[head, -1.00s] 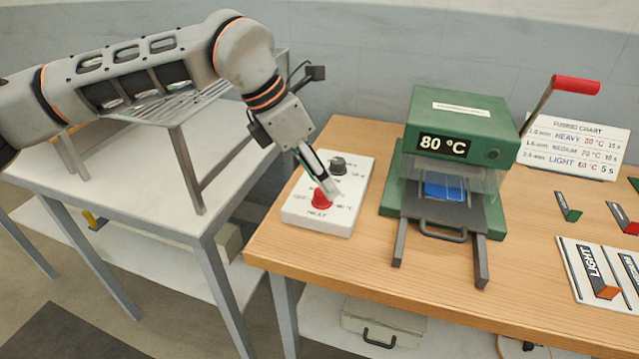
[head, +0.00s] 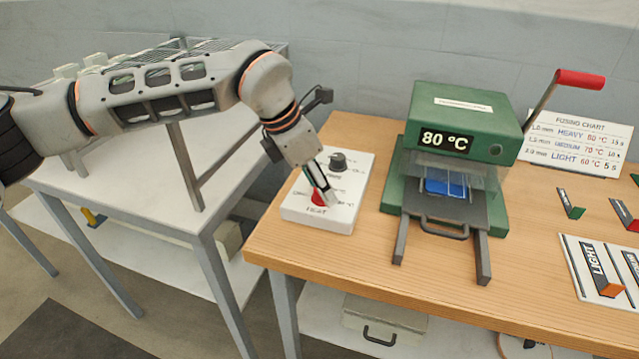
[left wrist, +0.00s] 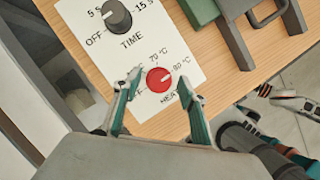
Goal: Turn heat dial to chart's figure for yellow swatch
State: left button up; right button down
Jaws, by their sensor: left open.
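The control box (head: 350,182) lies at the table's left end, with a black time dial (head: 338,162) and a red heat dial (head: 318,197). In the left wrist view the red heat dial (left wrist: 159,80) has a white mark aimed roughly at "80 °C". My left gripper (head: 325,192) is over it; in the left wrist view its open fingers (left wrist: 164,88) stand either side of the dial, and contact cannot be told. The press display (head: 445,141) reads 80 °C. The fusing chart (head: 575,142) lists heavy 80, medium 70, light 60 °C. No yellow swatch is recognisable.
The green press (head: 460,115) with its red-handled lever (head: 580,79) stands right of the box, a blue piece (head: 447,187) inside. Green (head: 570,204) and red (head: 624,216) tabs and a "LIGHT" card (head: 577,268) lie further right.

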pick_arm(q)
jog(key=c, duration=1.1)
jog(key=shift+r, duration=0.1)
jog(key=shift+s+d+n+t+p, duration=0.1)
jog(key=shift+n+t+p, duration=0.3)
jog(key=shift+n, duration=0.6)
jog(key=shift+n+t+y, duration=0.3)
jog(key=shift+n+y, duration=0.1)
jog(key=shift+n, duration=0.5)
jog(key=n+y, duration=0.1)
jog(key=n, duration=0.1)
jog(key=n+t, duration=0.1)
jog(key=n, duration=0.2)
jog(key=shift+s+d+y, duration=0.1)
jog(key=shift+d+y, duration=0.05)
jog(key=shift+y, duration=0.25)
jog(key=shift+n+y, duration=0.5)
jog(key=shift+n, duration=0.9)
